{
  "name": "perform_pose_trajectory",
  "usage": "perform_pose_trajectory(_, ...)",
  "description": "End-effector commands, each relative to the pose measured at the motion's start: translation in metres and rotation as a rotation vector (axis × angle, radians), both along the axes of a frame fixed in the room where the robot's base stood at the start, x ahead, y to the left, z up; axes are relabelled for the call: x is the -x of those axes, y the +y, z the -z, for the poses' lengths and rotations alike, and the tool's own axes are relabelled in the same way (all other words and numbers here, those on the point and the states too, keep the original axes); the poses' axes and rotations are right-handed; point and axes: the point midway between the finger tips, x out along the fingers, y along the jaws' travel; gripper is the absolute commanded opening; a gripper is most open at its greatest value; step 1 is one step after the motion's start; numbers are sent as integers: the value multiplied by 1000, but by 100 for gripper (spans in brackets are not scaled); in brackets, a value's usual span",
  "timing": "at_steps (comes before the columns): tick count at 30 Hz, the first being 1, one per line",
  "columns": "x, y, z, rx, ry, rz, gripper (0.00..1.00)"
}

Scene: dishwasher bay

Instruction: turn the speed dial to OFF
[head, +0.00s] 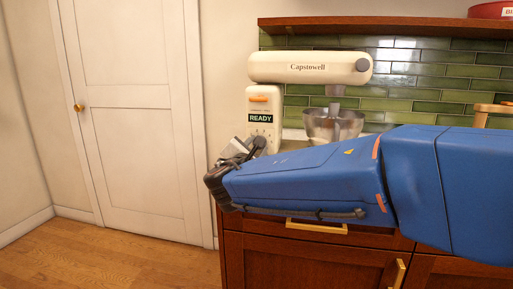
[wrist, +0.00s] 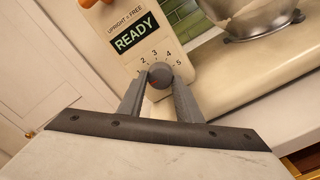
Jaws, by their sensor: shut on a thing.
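The speed dial (wrist: 160,76) is a round dark grey knob on the cream mixer (wrist: 118,58), below its green-lit READY display (wrist: 134,36). Numerals including 2, 3, 4 and 5 arc above it; no OFF mark is readable. A small reddish mark shows near the dial's lower left, but I cannot tell which setting it marks. My gripper (wrist: 159,88) is shut on the dial, one finger on each side. The fingers hide the panel beside it. In the head view my gripper (head: 245,150) reaches the base of the mixer's column (head: 250,104).
A steel bowl (head: 332,125) stands under the mixer head (head: 300,67), right of the column. An orange lever (head: 259,99) sits above the display. A wooden shelf (head: 390,26) runs overhead, drawers lie below, and a white door (head: 125,110) with open floor is left.

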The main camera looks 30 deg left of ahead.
Motion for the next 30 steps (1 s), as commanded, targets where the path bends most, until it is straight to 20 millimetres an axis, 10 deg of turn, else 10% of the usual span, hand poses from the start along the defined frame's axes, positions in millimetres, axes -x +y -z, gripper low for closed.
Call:
perform_pose_trajectory(23, 1, 0, 3, 101, -20, -2, 9)
perform_pose_trajectory(24, 1, 0, 3, 101, -20, -2, 38)
perform_pose_trajectory(25, 0, 0, 3, 101, -20, -2, 46)
perform_pose_trajectory(30, 0, 0, 2, 100, -22, 0, 49)
